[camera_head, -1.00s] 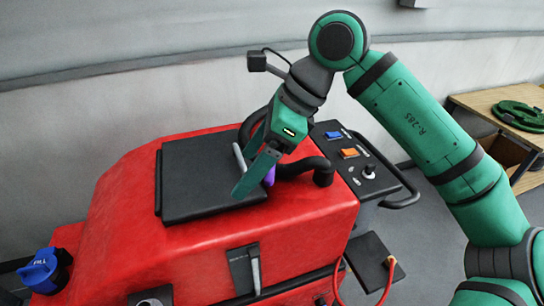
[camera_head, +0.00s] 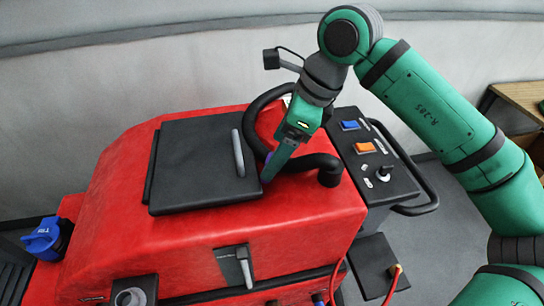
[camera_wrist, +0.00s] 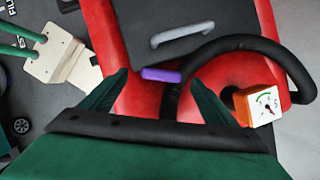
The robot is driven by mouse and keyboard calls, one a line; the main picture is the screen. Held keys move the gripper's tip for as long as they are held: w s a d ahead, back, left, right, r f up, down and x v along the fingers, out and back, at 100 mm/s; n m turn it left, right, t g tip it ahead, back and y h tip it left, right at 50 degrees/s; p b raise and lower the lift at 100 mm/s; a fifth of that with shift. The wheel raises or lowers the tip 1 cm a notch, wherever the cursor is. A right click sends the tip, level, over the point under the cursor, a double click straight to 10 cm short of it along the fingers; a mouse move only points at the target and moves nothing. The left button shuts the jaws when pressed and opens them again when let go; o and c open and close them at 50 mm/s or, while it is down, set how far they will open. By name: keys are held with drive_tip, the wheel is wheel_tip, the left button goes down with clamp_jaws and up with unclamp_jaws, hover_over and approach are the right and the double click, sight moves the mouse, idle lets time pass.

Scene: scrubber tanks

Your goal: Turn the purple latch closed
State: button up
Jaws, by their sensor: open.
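The purple latch (camera_wrist: 161,75) is a short bar near the edge of the dark lid (camera_wrist: 140,30) on the red tank. In the wrist view it lies nearly level, between the tips of my two fingers in the picture. My gripper (camera_head: 272,172) is open and points down at the lid's right edge in the head view, with nothing held. In that view only a sliver of the latch (camera_head: 268,157) shows behind the fingers. I cannot tell whether a finger touches it.
A thick black hose (camera_head: 318,163) curves close beside my gripper. A grey handle (camera_head: 238,153) stands on the lid. A control panel (camera_head: 365,155) with blue and orange switches lies to the right. A gauge (camera_wrist: 263,105) is close to the right finger in the wrist view.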

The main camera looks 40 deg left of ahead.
drive_tip(key=shift+x, duration=1.2)
drive_tip(key=shift+w+a+f, duration=0.1)
drive_tip(key=shift+a+f, duration=0.1)
drive_tip(key=shift+f, duration=0.55)
drive_tip(key=c, duration=1.1)
drive_tip(key=shift+o, duration=0.2)
